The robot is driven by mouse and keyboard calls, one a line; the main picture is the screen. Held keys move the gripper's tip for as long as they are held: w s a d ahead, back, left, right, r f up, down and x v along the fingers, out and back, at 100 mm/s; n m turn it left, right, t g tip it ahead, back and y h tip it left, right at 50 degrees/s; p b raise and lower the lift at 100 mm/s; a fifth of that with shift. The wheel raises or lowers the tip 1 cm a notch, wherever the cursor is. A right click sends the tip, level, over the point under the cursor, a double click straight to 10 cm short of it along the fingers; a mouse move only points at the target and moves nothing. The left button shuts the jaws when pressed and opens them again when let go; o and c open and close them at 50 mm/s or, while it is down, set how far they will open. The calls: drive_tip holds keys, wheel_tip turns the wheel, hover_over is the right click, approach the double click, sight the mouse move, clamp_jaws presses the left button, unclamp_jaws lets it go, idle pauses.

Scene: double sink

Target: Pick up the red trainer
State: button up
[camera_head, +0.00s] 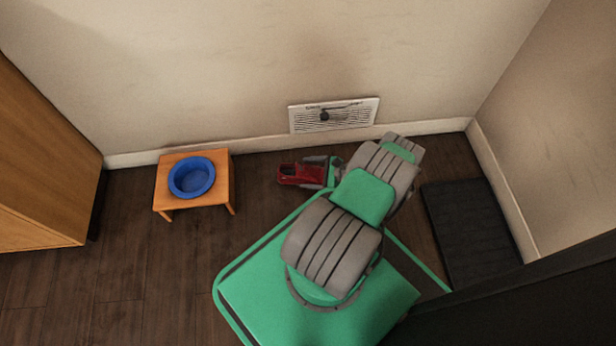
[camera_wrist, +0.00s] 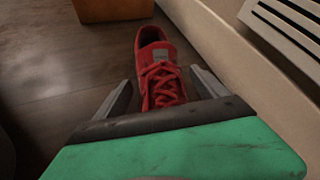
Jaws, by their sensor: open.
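The red trainer (camera_head: 300,174) lies on the dark wooden floor near the back wall, below the wall vent. My gripper (camera_head: 328,172) is at the trainer's right end in the head view. In the wrist view my gripper (camera_wrist: 160,92) is open, with one finger on each side of the trainer. Gaps show between the fingers and the shoe. The near end of the trainer is hidden behind the gripper body.
A small wooden stool (camera_head: 222,190) with a blue bowl (camera_head: 191,178) stands left of the trainer. A wall vent (camera_head: 334,115) is above the skirting board. A black mat (camera_head: 474,232) lies at the right. A wooden cabinet (camera_head: 40,160) stands at the far left. Floor between cabinet and stool is clear.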

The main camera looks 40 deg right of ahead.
drive_tip(key=shift+w+f, duration=0.1)
drive_tip(key=shift+w, duration=0.1)
drive_tip(key=shift+c, duration=0.2)
drive_tip(key=c, duration=1.7)
